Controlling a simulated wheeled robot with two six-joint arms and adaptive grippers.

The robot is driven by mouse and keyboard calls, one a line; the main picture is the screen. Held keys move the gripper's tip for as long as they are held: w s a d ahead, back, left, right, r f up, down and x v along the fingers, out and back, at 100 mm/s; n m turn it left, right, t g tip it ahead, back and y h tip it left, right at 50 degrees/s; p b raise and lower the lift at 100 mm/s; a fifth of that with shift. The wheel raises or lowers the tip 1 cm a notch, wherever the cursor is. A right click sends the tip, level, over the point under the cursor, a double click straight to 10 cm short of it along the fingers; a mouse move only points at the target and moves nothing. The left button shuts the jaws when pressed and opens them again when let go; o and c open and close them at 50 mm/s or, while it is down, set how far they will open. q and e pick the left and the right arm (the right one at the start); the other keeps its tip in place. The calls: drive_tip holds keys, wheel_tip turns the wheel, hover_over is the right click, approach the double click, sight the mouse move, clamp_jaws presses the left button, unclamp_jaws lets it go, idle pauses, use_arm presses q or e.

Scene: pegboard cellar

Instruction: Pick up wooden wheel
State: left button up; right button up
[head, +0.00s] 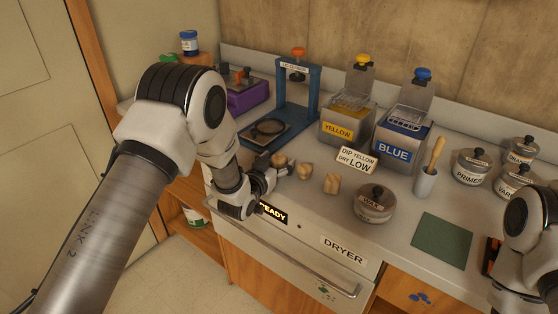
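Several small wooden pieces lie in a row on the grey counter, near its front edge. A rounded one (279,160) is at the left, just beyond my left gripper's fingers. A second piece (305,171) is in the middle and a blockier one (332,184) is to the right. They are too small to tell for certain which is the wooden wheel. My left gripper (280,172) is low over the counter's front edge, beside the left piece; whether it touches it or is open is unclear.
A wax jar (375,204) stands right of the wooden pieces. Behind are a yellow dip tank (338,130), a blue one (394,154), a sign (357,158) and a blue press frame (313,95). A green mat (442,240) lies bare at right. The dryer drawer (300,255) is below.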

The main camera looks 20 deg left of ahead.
use_arm(q)
drive_tip(key=c, duration=0.5)
